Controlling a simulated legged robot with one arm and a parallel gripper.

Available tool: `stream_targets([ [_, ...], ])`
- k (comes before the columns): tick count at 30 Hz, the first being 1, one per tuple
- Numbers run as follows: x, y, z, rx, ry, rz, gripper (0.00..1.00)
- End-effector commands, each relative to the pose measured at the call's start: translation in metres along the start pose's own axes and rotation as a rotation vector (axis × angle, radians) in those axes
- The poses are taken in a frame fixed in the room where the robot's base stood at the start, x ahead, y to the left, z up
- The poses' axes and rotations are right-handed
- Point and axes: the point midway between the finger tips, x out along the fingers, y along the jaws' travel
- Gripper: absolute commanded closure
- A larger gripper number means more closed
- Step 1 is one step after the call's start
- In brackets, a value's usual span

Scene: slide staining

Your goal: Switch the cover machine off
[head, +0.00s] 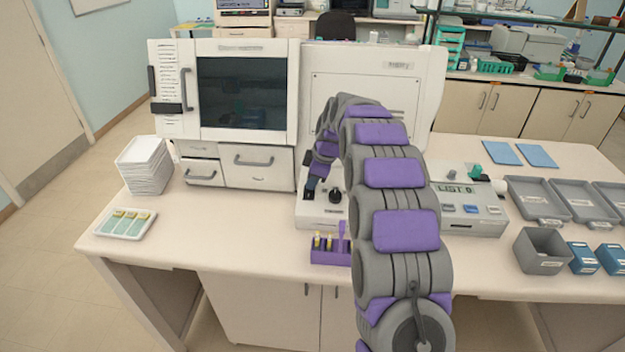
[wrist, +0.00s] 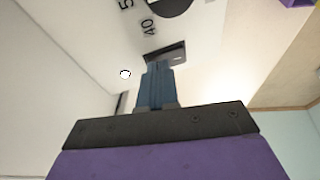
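The cover machine appears to be the large white unit whose low front panel (head: 318,212) carries a black round knob (head: 336,196). In the wrist view, the panel shows part of this knob (wrist: 172,5) beside printed numbers, a black rocker switch (wrist: 168,54) in a dark frame, and a small white round spot (wrist: 125,74). My gripper's blue fingers (wrist: 157,70) are together with no visible gap and nothing seen between them. Their tips overlap the near edge of the switch; I cannot tell whether they touch it. In the head view, my gripper (head: 311,184) is at the panel's left side, partly hidden.
A purple rack (head: 325,256) with yellow-topped slides stands just in front of the panel. A device with a "LIST 0" display (head: 480,209) stands to the right, partly behind my arm. White stacked trays (head: 145,168) are at left. Grey trays (head: 545,192) are at right.

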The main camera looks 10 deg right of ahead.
Motion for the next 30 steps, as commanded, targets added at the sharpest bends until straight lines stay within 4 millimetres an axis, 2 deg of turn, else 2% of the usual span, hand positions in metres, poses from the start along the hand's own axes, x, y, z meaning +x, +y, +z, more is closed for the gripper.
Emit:
stream_targets([
  [10,0.001,0.000,0.000,0.003,0.000,-0.009,1.00],
  [22,-0.002,-0.014,-0.001,0.002,0.001,-0.007,1.00],
  [30,-0.003,-0.015,0.000,0.002,0.000,-0.007,1.00],
])
